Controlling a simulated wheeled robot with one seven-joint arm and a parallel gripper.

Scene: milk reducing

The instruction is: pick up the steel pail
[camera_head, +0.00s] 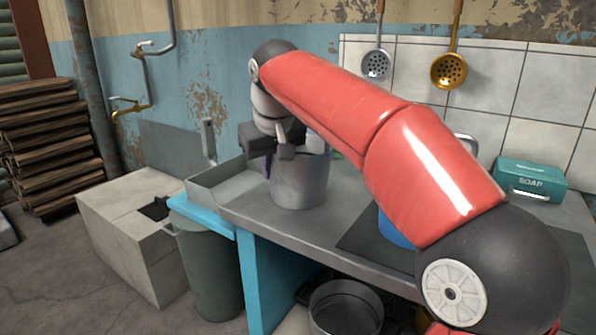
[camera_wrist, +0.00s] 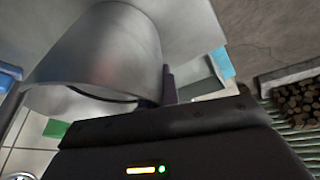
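The steel pail (camera_head: 300,182) stands upright on the metal counter, left of centre in the head view. In the wrist view its grey curved wall (camera_wrist: 108,48) fills the upper left, tilted by the camera angle. My gripper (camera_head: 284,143) is at the pail's upper left rim, very close to it or touching. In the wrist view the dark gripper body (camera_wrist: 170,135) lies across the bottom, with a finger beside the pail's rim. The spacing of the fingers is not clear, and I cannot tell whether they hold the rim. My arm hides part of the counter.
A blue pot (camera_head: 393,230) stands right of the pail, partly behind my arm. A teal soap box (camera_head: 531,179) sits at the right. A grey-green bin (camera_head: 212,270) stands left of the counter.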

